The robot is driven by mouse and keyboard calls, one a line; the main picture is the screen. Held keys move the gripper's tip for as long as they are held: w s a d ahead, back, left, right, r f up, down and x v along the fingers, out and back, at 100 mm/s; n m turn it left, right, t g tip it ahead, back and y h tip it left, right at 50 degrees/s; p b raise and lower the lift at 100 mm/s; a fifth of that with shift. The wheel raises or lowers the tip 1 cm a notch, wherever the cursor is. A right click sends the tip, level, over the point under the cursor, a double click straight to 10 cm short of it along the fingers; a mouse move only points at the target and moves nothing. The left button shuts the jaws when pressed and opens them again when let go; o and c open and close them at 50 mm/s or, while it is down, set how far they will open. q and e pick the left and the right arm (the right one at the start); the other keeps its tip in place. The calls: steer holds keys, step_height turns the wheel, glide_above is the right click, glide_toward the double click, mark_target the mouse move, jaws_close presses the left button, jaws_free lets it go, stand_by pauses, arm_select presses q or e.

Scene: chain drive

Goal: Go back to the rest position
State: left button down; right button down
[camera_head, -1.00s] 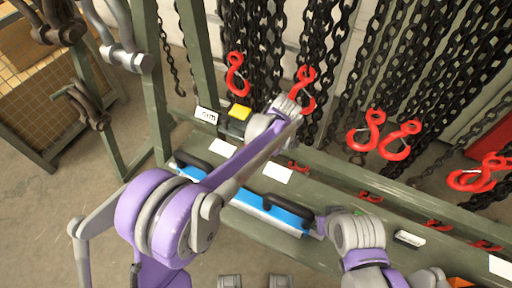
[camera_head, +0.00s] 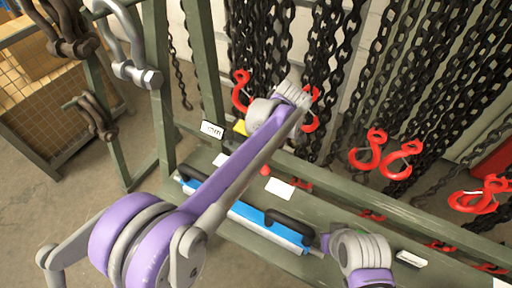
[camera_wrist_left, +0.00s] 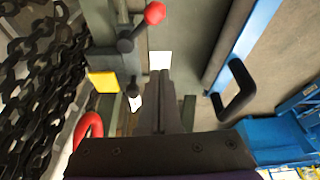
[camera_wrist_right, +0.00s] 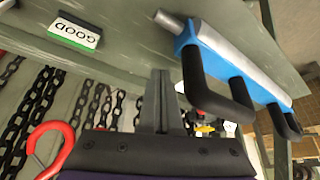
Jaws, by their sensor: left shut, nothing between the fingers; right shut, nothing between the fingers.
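My left gripper (camera_wrist_left: 162,78) is shut and empty in the left wrist view, over the green bench. In the head view the left arm reaches across the bench to its back edge, and the wrist hides the fingers. My right gripper (camera_wrist_right: 158,78) is shut and empty in the right wrist view, apart from the blue tool as far as I can tell. In the head view the right wrist (camera_head: 360,250) is by the right end of that tool, its fingers not clearly seen.
A blue and silver tool (camera_head: 235,208) with black handles lies on the bench (camera_head: 325,205). A grey device with a yellow block (camera_wrist_left: 104,81) and red-knobbed lever (camera_wrist_left: 154,13) is close to the left gripper. Chains with red hooks (camera_head: 367,150) hang behind. Shackles (camera_head: 130,70) hang left.

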stand_by(0.4)
arm_select(q)
steer(key=s+a+r+m, duration=0.1)
steer(key=s+a+m, duration=0.1)
steer(key=s+a, duration=0.2)
steer(key=s+a+r+m+t+h+p, duration=0.1)
steer(key=s+a+r+m, duration=0.1)
steer(key=s+a, duration=0.2)
steer(key=s+a+r+m+h+p, duration=0.1)
steer(key=s+a+m, duration=0.2)
steer(key=s+a, duration=0.1)
steer(key=shift+a+r+t, duration=0.2)
steer(key=shift+r+t, duration=0.1)
steer(key=shift+r, duration=0.05)
steer(key=s+a+f+m+t+h+p, duration=0.1)
steer(key=s+a+m, duration=0.1)
steer(key=s, duration=0.4)
steer(key=s+a+f+m+t+p, duration=0.1)
steer(key=s+a+f+m, duration=0.1)
steer(key=s, duration=0.4)
steer(key=a+m, duration=0.1)
steer(key=m, duration=0.1)
steer(key=shift+s+f+m+h, duration=0.3)
steer(key=shift+s+m+h, duration=0.1)
